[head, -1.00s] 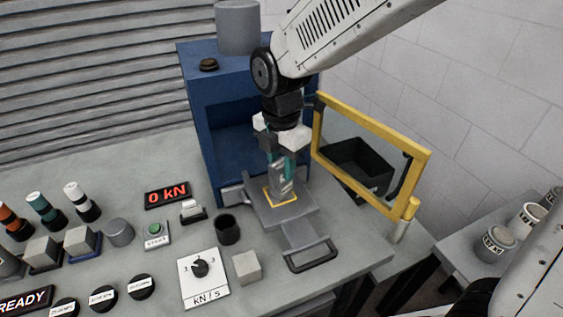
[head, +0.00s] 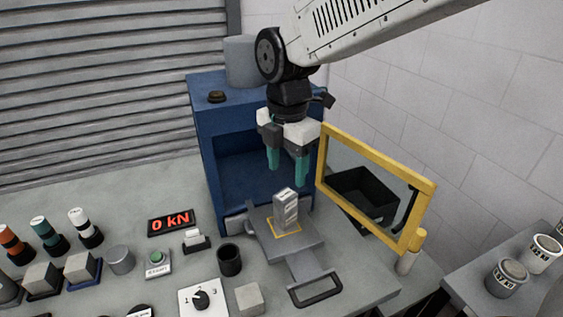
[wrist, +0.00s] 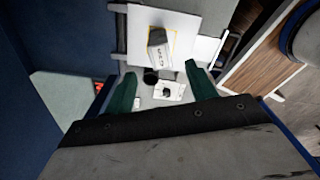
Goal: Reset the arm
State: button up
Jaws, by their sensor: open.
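My gripper (head: 288,170) hangs above the press drawer, its two green fingers apart and empty. A grey labelled block (head: 286,209) stands upright on the sliding tray (head: 306,247), inside a yellow outlined square, below my fingertips and clear of them. In the wrist view the block (wrist: 158,48) shows beyond the open fingers (wrist: 161,88).
The blue press cabinet (head: 206,140) stands behind the tray, with a yellow-framed door (head: 428,215) swung open on the right. A black bin (head: 365,190) is behind that door.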

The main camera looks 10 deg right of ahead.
jog(key=shift+s+d+m, duration=0.1)
jog(key=shift+s+m, duration=0.1)
jog(key=shift+m, duration=1)
jog(key=s+d+r+m+t, duration=0.1)
jog(key=s+d+r+m, duration=0.1)
jog(key=s+d+m, duration=1.7)
jog(key=d+m, duration=0.1)
jog(key=m, duration=0.3)
jog(key=shift+d, duration=0.3)
